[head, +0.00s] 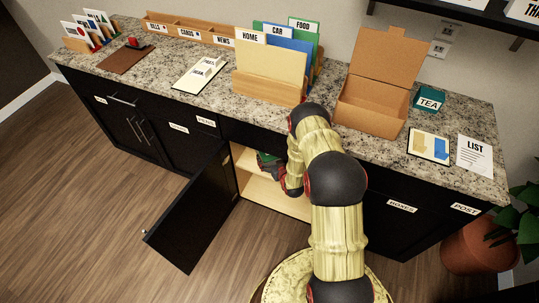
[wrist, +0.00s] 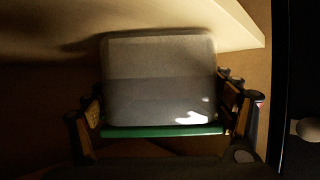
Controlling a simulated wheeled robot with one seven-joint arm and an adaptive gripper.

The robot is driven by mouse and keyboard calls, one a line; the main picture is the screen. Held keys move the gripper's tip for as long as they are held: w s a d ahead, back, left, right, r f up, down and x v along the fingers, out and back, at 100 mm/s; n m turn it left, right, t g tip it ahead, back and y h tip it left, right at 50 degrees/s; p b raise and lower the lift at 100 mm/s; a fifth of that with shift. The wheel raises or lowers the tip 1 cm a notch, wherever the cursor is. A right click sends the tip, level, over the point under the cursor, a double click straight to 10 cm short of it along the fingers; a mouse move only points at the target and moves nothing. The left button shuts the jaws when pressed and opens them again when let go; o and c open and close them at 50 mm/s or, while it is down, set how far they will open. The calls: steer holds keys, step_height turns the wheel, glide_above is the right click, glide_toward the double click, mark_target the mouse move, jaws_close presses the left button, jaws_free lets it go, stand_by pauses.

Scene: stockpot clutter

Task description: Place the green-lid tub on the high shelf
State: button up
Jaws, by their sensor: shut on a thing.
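The green-lid tub (wrist: 160,80) fills the middle of the wrist view as a pale grey box. Its green lid (wrist: 165,131) is along the picture's lower side. My gripper (wrist: 162,115) is shut on the tub, with fingers at its left and right sides. In the head view, my gripper (head: 276,168) is inside the open cupboard, and a small part of the tub's green shows beside it. The cupboard has a light wood board (head: 245,158) and a lower light surface (head: 262,194). My arm hides the cupboard's right part.
The cupboard door (head: 195,210) stands open to the left. A pale board edge (wrist: 235,25) runs close to the tub in the wrist view. The counter (head: 215,95) above holds a file rack (head: 270,85) and a cardboard box (head: 375,95). A black wall shelf (head: 450,14) is at upper right.

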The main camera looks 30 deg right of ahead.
steer(key=o, duration=1.8)
steer(key=shift+f, duration=0.1)
steer(key=shift+c, duration=0.2)
